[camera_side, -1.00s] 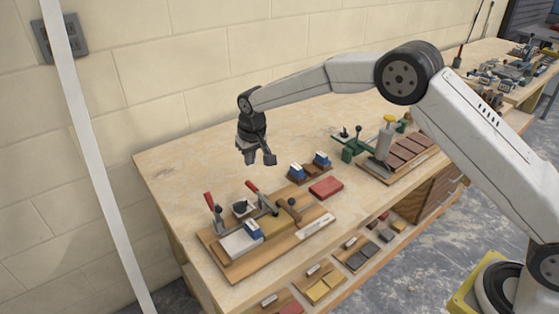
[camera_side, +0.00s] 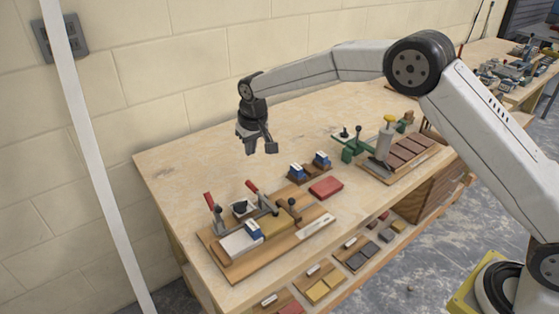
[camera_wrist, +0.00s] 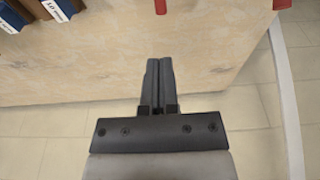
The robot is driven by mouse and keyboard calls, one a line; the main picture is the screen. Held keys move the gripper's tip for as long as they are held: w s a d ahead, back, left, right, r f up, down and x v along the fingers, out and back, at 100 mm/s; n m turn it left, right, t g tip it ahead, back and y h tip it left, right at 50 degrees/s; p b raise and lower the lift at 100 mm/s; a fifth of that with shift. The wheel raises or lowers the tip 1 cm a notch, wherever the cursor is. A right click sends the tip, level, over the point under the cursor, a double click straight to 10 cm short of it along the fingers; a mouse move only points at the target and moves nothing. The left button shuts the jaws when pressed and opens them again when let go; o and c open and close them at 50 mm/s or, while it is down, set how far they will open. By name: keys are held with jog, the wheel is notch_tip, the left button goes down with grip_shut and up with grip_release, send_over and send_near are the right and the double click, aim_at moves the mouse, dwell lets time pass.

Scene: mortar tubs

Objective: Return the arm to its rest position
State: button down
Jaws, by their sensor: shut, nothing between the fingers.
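My gripper (camera_side: 259,149) hangs above the back left part of the wooden bench top (camera_side: 180,165) in the side view, pointing down and clear of everything. In the wrist view my gripper (camera_wrist: 159,65) shows its two dark fingers side by side and closed, with nothing held. The bench edge lies beneath it in that view.
A board (camera_side: 222,265) with red-handled clamps stands at the bench front. A red block (camera_side: 326,187) and blue-topped pieces (camera_side: 297,171) sit near the middle. A green and grey press (camera_side: 385,143) is further right. The wall (camera_side: 210,60) is behind; the back left top is bare.

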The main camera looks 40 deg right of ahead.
jog(key=s+d, duration=0.3)
jog(key=s, duration=0.7)
jog(key=s+d, duration=0.4)
jog(key=s, duration=0.7)
jog(key=s+d, duration=0.4)
jog(key=s, duration=0.7)
jog(key=shift+s+d+f, duration=0.15)
jog(key=shift+s, duration=0.1)
